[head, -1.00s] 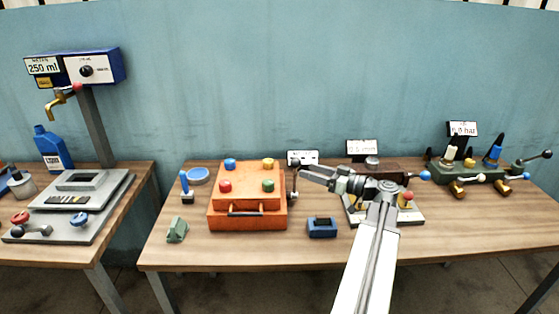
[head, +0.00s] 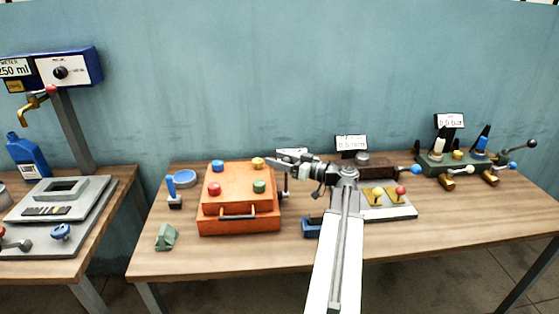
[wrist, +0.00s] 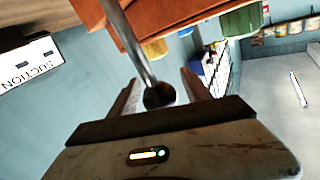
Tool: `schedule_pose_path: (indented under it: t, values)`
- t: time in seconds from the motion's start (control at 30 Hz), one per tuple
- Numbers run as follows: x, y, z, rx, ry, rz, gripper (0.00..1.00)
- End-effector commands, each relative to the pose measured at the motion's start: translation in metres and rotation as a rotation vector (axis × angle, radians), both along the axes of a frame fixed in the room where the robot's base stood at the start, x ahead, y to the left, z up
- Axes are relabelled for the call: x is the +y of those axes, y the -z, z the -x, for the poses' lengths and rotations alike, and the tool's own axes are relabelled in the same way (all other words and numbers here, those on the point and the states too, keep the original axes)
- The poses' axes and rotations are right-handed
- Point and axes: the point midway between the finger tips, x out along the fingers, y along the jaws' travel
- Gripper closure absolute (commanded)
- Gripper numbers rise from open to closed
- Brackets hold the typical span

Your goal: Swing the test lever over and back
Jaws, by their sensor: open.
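The test lever shows in the wrist view as a metal rod (wrist: 138,42) with a dark ball knob (wrist: 160,96) on its end. The knob lies between the two fingers of my open gripper (wrist: 163,88); I cannot tell whether either finger touches it. In the head view the lever's lower part (head: 285,182) shows at the right side of the orange box (head: 240,222). My gripper (head: 273,163) reaches left over the box's back right corner and hides the knob there.
Colored knobs, one of them red (head: 214,189), stand on the orange box. A blue block (head: 311,229) sits beneath my arm. A SUCTION sign (wrist: 28,62) shows in the wrist view. A green valve block (head: 460,163) is at the right. The table front is mostly clear.

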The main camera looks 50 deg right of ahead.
Motion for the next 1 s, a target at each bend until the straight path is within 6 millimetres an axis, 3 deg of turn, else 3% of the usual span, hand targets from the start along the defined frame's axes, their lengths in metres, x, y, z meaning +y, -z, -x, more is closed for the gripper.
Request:
schedule_pose_path:
  t: [0.23, 0.43, 1.0]
  values:
    - [-0.0001, 0.0001, -0.0007, 0.000, 0.001, 0.000, 0.46]
    - [-0.0005, 0.0000, -0.0002, 0.000, 0.001, 0.000, 1.00]
    - [-0.0013, 0.0001, 0.0006, 0.001, 0.003, 0.000, 1.00]
